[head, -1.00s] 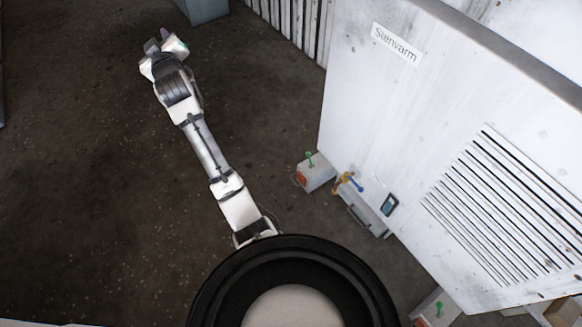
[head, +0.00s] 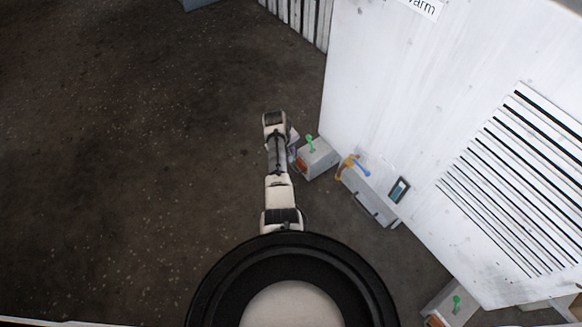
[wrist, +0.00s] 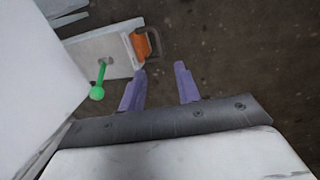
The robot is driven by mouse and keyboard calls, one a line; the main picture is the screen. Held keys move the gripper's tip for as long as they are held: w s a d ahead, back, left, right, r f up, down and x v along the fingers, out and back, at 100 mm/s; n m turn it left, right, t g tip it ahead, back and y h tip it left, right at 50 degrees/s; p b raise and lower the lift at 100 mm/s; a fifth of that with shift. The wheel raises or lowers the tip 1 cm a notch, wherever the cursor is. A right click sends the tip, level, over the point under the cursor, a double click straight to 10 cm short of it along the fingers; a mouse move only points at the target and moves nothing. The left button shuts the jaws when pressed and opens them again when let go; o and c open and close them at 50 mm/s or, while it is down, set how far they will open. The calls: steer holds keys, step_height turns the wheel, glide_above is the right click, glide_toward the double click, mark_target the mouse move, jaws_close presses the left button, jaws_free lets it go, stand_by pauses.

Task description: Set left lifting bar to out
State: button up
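The left grey box (head: 318,159) sits at the left foot of the white housing. It carries a green-knobbed lever (head: 310,143) and an orange end part (head: 301,165). In the wrist view the green lever (wrist: 97,91) and an orange handle-like bar (wrist: 143,45) show clearly on the box. I cannot tell for sure which of these is the left lifting bar. My gripper (wrist: 160,68) is open and empty, its two purple fingers apart, just beside the box's orange end. No contact shows. In the head view my arm mostly hides the gripper.
The white housing (head: 400,110) with slatted vents fills the right side. A grey unit with yellow and blue valves (head: 358,166) and a small display (head: 399,190) stands right of the box. A similar box (head: 450,308) is at lower right. Dark floor on the left is clear.

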steer(key=f+b, duration=0.1)
steer(key=f, duration=0.2)
steer(key=d+f+b, duration=0.1)
steer(key=f+b, duration=0.1)
steer(key=f, duration=0.1)
steer(key=w+f+b, duration=0.1)
steer(key=f, duration=0.2)
steer(key=shift+d+f, duration=0.25)
steer(key=shift+f, duration=0.1)
steer(key=shift+w, duration=0.1)
steer(key=shift+c, duration=0.2)
jaws_close()
